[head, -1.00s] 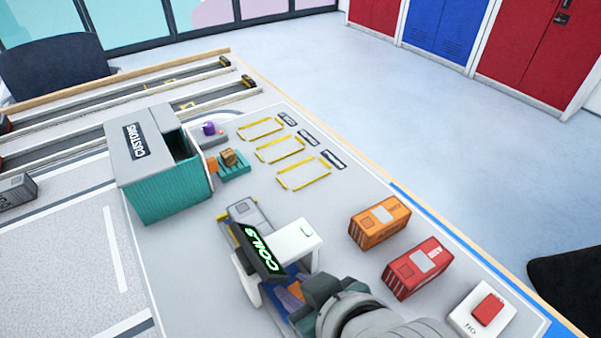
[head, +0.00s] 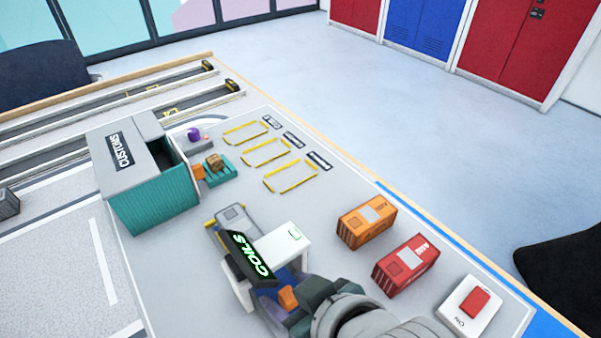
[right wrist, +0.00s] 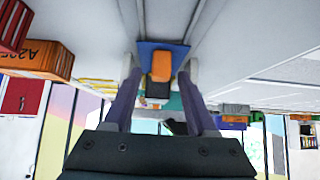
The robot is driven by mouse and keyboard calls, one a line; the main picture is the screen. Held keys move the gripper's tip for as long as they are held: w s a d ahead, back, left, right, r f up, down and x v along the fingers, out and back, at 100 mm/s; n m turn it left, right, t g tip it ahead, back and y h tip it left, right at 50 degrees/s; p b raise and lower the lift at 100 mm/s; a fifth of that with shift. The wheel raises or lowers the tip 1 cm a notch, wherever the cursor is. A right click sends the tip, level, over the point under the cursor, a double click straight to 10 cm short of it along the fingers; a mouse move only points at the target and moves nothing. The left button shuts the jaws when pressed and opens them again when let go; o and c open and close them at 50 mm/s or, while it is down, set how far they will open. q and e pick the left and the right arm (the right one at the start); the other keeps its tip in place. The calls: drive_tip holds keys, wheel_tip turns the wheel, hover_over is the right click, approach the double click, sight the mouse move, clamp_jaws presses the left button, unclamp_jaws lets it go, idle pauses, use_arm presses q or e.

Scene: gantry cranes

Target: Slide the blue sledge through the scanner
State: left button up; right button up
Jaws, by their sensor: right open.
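The scanner is a white arch (head: 291,243) with a dark sign reading COILS. The blue sledge (right wrist: 146,47) is in the right wrist view, with an orange block (right wrist: 160,65) on it. In the head view the orange block (head: 288,298) shows at the near side of the arch, and the sledge is mostly hidden by the arch and my gripper. My right gripper (right wrist: 160,82) is open, its two purplish fingers apart on either side of the orange block's line of sight. I cannot tell whether they touch anything. My left gripper is out of view.
A grey track (head: 233,217) with yellow edges runs out beyond the arch. The teal CUSTOMS shed (head: 155,203) stands left. Yellow-marked bays (head: 266,152) behind are empty.

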drive_tip(key=p+v, duration=0.4)
drive_tip(key=v, duration=0.4)
drive_tip(key=shift+s+d+r, duration=0.2)
drive_tip(key=shift+s+r, duration=0.05)
drive_tip(key=shift+s, duration=0.05)
